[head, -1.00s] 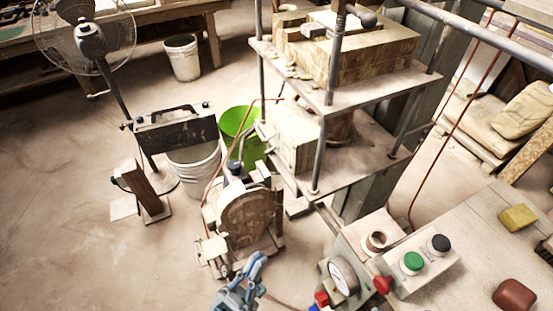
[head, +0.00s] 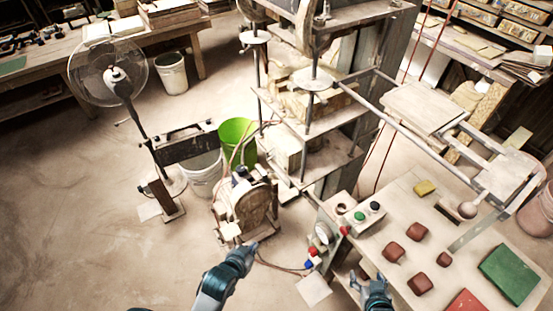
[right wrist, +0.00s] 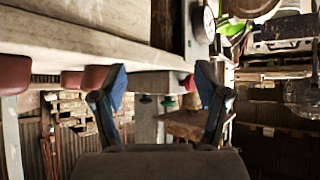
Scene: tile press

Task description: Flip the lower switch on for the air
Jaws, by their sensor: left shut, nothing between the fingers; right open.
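A red knob (head: 313,251) sits above a blue knob (head: 309,264) at the left end of the press table, below the round gauge (head: 323,233). I take these as the upper and lower switches; their on or off state is too small to tell. My left gripper (head: 247,250) is shut and empty, left of the knobs and apart from them. My right gripper (head: 372,287) is open at the table's front edge, right of the knobs. In the right wrist view, its open fingers (right wrist: 160,75) hold nothing, and the gauge (right wrist: 208,22) shows beyond them.
A box with a green button (head: 360,216) and a black button (head: 375,207) stands on the table (head: 392,225), near brown clay lumps (head: 393,252). The tile press (head: 310,130) rises behind. A machine with a round wooden face (head: 246,208) stands on the floor at left.

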